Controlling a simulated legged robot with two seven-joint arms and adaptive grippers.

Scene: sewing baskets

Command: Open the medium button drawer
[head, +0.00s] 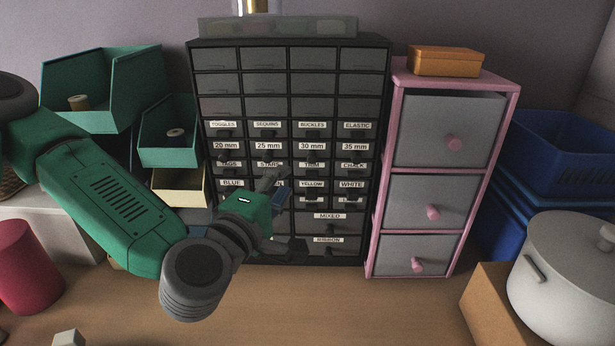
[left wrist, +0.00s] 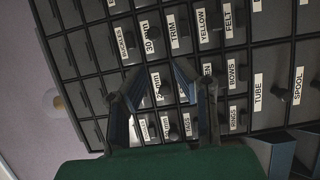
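A dark cabinet (head: 293,41) of small labelled drawers stands against the wall. No label that I can read says "medium button". One row has size labels, among them the 25 mm drawer (head: 268,147) and the 30 mm drawer (head: 312,147); all look shut. My left gripper (head: 285,213) is open and empty in front of the lower middle of the cabinet. In the left wrist view, turned sideways, its spread fingers (left wrist: 160,88) frame the 25 mm drawer (left wrist: 157,84), and the 30 mm drawer (left wrist: 152,36) lies above them. I cannot tell that they touch anything. The right gripper is not in view.
A pink-framed unit (head: 384,190) with three grey drawers stands right of the cabinet, with an orange box (head: 445,61) on top. Green bins (head: 90,98) are at left. A white pot (head: 565,275) and blue crates (head: 560,150) are at right.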

